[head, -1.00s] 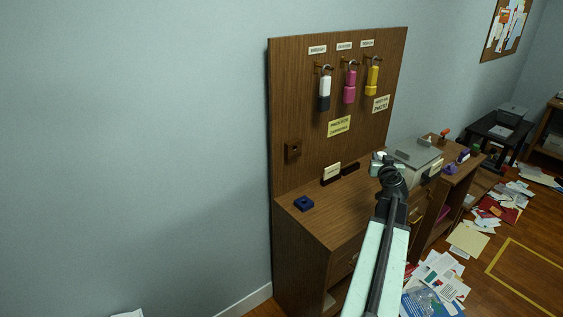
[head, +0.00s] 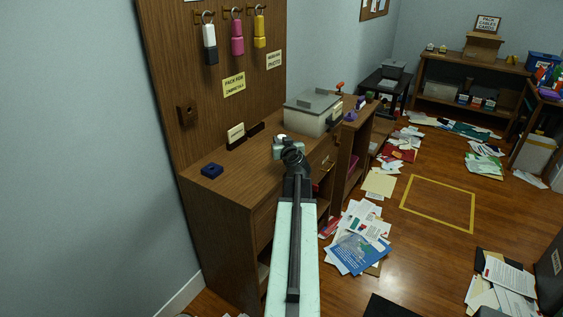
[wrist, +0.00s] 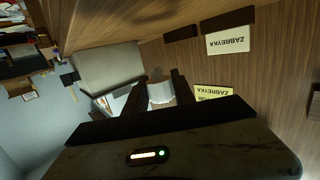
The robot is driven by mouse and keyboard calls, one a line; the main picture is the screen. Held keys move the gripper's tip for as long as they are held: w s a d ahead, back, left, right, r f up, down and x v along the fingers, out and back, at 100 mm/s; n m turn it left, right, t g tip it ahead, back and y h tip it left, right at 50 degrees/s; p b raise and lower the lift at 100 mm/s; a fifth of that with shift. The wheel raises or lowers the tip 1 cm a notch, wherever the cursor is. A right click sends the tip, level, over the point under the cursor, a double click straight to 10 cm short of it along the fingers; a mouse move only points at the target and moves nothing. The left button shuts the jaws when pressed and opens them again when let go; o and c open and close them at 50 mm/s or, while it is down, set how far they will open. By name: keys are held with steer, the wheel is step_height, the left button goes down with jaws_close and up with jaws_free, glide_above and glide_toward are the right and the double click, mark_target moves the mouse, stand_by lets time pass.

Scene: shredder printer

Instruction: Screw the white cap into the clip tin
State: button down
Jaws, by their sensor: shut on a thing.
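The white cap (wrist: 160,92) is a short pale cylinder between the two dark fingers of my gripper (wrist: 160,80) in the wrist view. My gripper is shut on it. In the head view my gripper (head: 284,144) is over the right part of the wooden cabinet top, in front of the grey-lidded box, with a small white top (head: 281,138) showing at its end. My own arm hides much of the fingers there. I cannot pick out the clip tin for sure in either view.
A grey-lidded box (head: 308,118) stands on the cabinet (head: 240,172) just beyond my gripper. A dark blue block (head: 212,171) lies at the cabinet's left. Three padlock-like tags hang on the back board (head: 165,75). Papers (head: 358,240) litter the floor to the right.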

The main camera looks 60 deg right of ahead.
steer(key=shift+f+b, duration=2.6)
steer(key=shift+f, duration=0.65)
steer(key=c, duration=1)
jaws_free()
steer(key=shift+r, duration=0.1)
steer(key=shift+c, duration=0.2)
